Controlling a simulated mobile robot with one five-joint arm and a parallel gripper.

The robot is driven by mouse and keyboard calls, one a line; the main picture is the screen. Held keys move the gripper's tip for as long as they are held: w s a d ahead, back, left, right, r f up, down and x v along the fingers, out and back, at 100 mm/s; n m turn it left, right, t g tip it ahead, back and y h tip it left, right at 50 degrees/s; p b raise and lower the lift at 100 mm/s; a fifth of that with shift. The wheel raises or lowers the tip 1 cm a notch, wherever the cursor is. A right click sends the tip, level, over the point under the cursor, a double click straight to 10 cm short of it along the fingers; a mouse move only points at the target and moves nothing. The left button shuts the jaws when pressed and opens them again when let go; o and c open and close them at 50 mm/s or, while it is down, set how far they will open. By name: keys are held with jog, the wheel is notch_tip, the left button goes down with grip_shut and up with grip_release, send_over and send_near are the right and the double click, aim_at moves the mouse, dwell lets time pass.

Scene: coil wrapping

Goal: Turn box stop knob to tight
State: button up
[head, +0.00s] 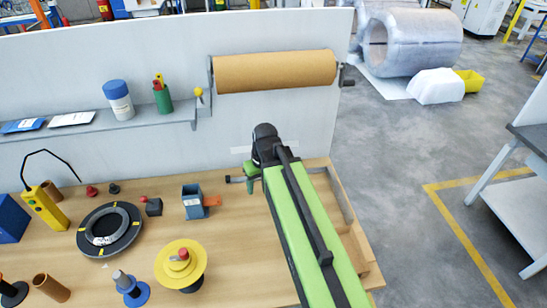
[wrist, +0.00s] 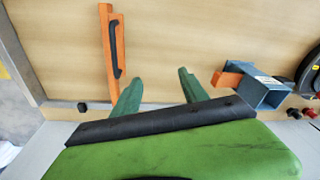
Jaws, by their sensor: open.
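My gripper (head: 250,178) hangs above the wooden table near the back wall. In the wrist view its two green fingers (wrist: 158,88) are spread apart with nothing between them. A blue-grey square box (head: 192,203) with an orange tongue (head: 212,200) stands left of the gripper. The box (wrist: 264,92) also shows on the right in the wrist view, apart from the fingers. A small dark block (head: 154,207) with a red knob (head: 143,199) stands left of that box. I cannot tell which part is the box stop knob or how it is turned.
An orange bar (wrist: 108,52) with a black handle lies beside the fingers in the wrist view. A brown roll (head: 275,71) hangs on the wall.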

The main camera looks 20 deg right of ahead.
jog(key=w+d+r+n+t+p, duration=0.1)
jog(key=w+d+r+p, duration=0.3)
jog(key=d, duration=0.3)
jog(key=w+d+r+n+t+p, duration=0.1)
jog(key=w+d+r+t, duration=0.1)
jog(key=w+d+r, duration=0.3)
jog(key=shift+n+y, duration=0.3)
jog(key=shift+y, duration=0.1)
jog(key=b+x, duration=0.5)
jog(key=d+b+x, duration=0.1)
jog(key=b+x, duration=1)
jog(key=shift+s+d+f, duration=0.35)
jog(key=shift+d, duration=0.05)
jog(key=shift+w+a+f+b, duration=0.1)
jog(key=shift+w+f+b, duration=0.1)
jog(key=shift+f+b, duration=0.15)
jog(key=shift+r, duration=0.1)
